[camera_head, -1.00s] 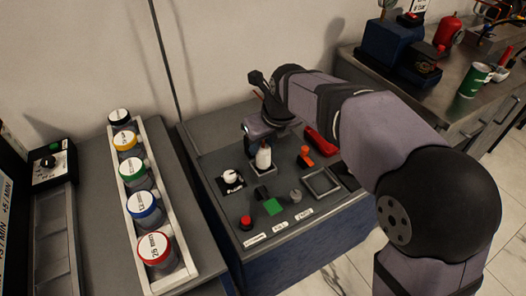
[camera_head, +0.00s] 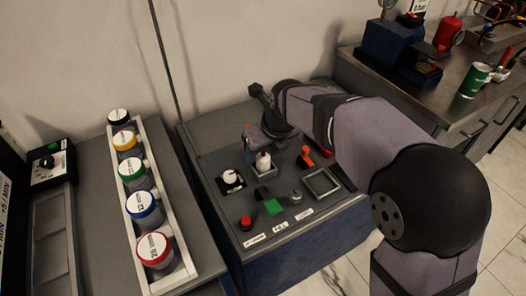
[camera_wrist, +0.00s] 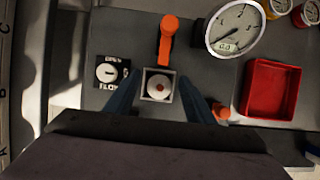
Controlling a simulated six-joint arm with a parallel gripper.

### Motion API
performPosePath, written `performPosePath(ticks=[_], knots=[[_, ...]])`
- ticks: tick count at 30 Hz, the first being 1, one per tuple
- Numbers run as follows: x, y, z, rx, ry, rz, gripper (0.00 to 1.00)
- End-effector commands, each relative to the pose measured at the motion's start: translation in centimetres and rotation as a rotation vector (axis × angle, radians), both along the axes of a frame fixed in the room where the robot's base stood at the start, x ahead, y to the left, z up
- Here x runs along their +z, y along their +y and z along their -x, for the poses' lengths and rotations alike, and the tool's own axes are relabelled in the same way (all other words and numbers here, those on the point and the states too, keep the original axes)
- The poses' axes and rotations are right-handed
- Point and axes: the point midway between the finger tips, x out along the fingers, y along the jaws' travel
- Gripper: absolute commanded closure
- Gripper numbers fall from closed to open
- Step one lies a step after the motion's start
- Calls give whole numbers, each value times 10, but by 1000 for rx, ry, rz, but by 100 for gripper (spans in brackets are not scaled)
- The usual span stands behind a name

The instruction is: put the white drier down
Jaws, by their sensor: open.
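The white drier (camera_head: 263,161) stands upright in a small square holder on the grey panel. In the wrist view the drier (camera_wrist: 158,83) appears from above, with a reddish centre, inside the square frame of the holder (camera_wrist: 146,97). My gripper (camera_wrist: 157,90) is open, with one blue finger on each side of the holder and drier. I cannot tell whether either finger touches the holder. In the head view my wrist hides part of the space behind the drier.
A white flow knob (camera_wrist: 107,72) is left of the holder. An orange lever (camera_wrist: 168,38), a dial gauge (camera_wrist: 235,28) and a red tray (camera_wrist: 271,89) are close by. An empty square frame (camera_head: 321,183) and a rack of several coloured-lid jars (camera_head: 168,262) also show.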

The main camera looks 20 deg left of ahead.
Motion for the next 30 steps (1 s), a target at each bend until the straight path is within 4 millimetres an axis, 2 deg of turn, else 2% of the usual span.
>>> performPosePath(ticks=[8,21,30], knots=[[15,-3,2,0,-3,-2,51],[83,-23,23,0,-3,-2,51],[111,-32,31,0,-2,-1,51]])
